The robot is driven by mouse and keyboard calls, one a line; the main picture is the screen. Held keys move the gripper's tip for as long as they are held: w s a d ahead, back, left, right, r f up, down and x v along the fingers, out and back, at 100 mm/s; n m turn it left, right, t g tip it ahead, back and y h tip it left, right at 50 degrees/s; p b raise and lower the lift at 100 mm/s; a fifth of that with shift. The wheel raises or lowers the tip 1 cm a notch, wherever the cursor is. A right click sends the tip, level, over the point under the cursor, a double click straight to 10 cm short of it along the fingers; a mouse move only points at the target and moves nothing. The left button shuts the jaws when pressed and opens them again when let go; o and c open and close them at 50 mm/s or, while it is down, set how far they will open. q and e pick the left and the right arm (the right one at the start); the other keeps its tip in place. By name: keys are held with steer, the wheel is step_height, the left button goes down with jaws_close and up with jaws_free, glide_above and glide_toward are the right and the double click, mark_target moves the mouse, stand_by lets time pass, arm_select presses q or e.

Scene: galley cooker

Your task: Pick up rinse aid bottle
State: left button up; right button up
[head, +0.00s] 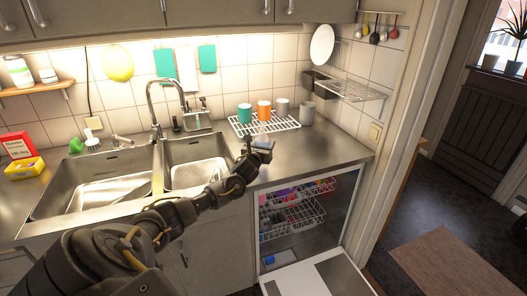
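My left arm reaches from the lower left across the sink front. Its gripper (258,150) is over the steel counter, in front of the wire rack, small and dark. A small pale bluish patch shows at its tip; I cannot tell whether this is part of the gripper or a thing between the fingers. I cannot make out a bottle that is surely the rinse aid bottle. A small soap-type bottle (176,124) stands behind the sink, by the tap. My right gripper is not in view.
A white wire rack (283,125) with cups stands on the counter (325,147). The dishwasher is open below, its door (318,277) down and racks (290,215) inside. The double sink (95,185) and tall tap (152,100) are left.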

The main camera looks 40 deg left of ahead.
arm_select(q)
steer(key=s+d+r+b, duration=0.3)
steer(key=s+r, duration=0.7)
steer(key=s, duration=0.3)
steer(key=shift+s+d+r, duration=0.2)
steer(key=shift+s+r, duration=0.1)
steer(key=shift+r, duration=0.05)
steer(key=d+f+m+t+h, duration=0.1)
steer(key=d+f+m+h, duration=0.25)
steer(key=d+f, duration=0.55)
steer(key=s+d+f+m+h, duration=0.1)
steer(key=s+d+h, duration=0.3)
steer(key=d, duration=0.4)
steer(key=s+d+f+m+g+h, duration=0.1)
steer(key=s+d+f+m+h, duration=0.1)
steer(key=d, duration=0.6)
steer(key=s+d+f+m+h, duration=0.2)
steer(key=s+d+m+h, duration=0.2)
steer(key=s+d+h, duration=0.2)
steer(key=d, duration=0.2)
steer(key=shift+d+g, duration=0.35)
steer(key=shift+g, duration=0.05)
